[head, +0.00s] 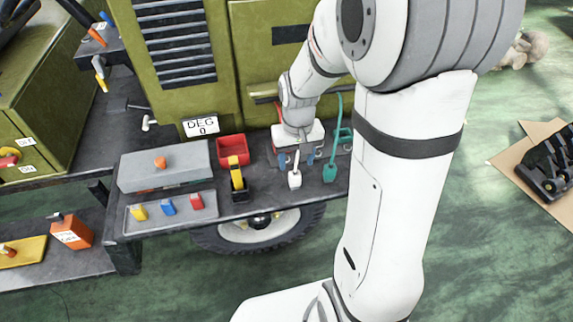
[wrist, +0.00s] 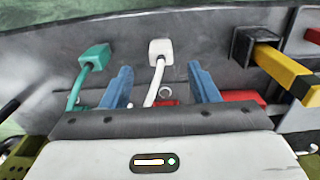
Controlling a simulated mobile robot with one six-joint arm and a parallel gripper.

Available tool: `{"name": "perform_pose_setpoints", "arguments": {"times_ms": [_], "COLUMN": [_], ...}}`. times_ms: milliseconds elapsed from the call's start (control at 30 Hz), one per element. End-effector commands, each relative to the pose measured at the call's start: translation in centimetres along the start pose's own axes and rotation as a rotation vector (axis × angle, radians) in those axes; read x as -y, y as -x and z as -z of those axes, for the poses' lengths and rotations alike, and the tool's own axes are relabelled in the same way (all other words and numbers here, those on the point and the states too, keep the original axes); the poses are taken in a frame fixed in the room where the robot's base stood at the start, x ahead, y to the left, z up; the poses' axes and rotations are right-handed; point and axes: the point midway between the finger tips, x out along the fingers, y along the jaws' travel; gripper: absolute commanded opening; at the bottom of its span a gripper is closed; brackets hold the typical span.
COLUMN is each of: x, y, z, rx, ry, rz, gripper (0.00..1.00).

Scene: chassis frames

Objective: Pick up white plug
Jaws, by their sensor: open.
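The white plug (head: 294,180) lies on the dark bench shelf near its front edge, with a white cable. In the wrist view the white plug (wrist: 161,49) lies just beyond the fingertips, with its cable running back between the blue fingers. My gripper (head: 298,161) is above the shelf, directly behind the plug in the head view. In the wrist view my gripper (wrist: 160,75) is open, with one finger on each side of the cable and nothing clamped. The far end of the cable is hidden by my gripper body.
A teal plug (head: 330,172) with a cable lies right of the white plug. A yellow-and-black plug (head: 237,178) lies left, by a red bin (head: 232,149). A grey tray (head: 128,222) holds small coloured blocks. The green cabinet (head: 190,40) stands behind the shelf.

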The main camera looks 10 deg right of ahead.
Motion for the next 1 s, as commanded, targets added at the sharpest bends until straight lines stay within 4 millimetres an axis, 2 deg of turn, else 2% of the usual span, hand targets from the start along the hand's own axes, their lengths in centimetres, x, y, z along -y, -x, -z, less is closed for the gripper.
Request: {"name": "perform_pose_setpoints", "arguments": {"times_ms": [633, 967, 1000], "x": [0.2, 0.2, 0.2], "y": [-8.0, -8.7, -8.6], "z": [0.3, 0.3, 0.3], "rx": [0.012, 0.008, 0.008], "ry": [0.001, 0.002, 0.002], "rz": [0.000, 0.000, 0.000], "gripper": [0.55, 0.55, 0.51]}}
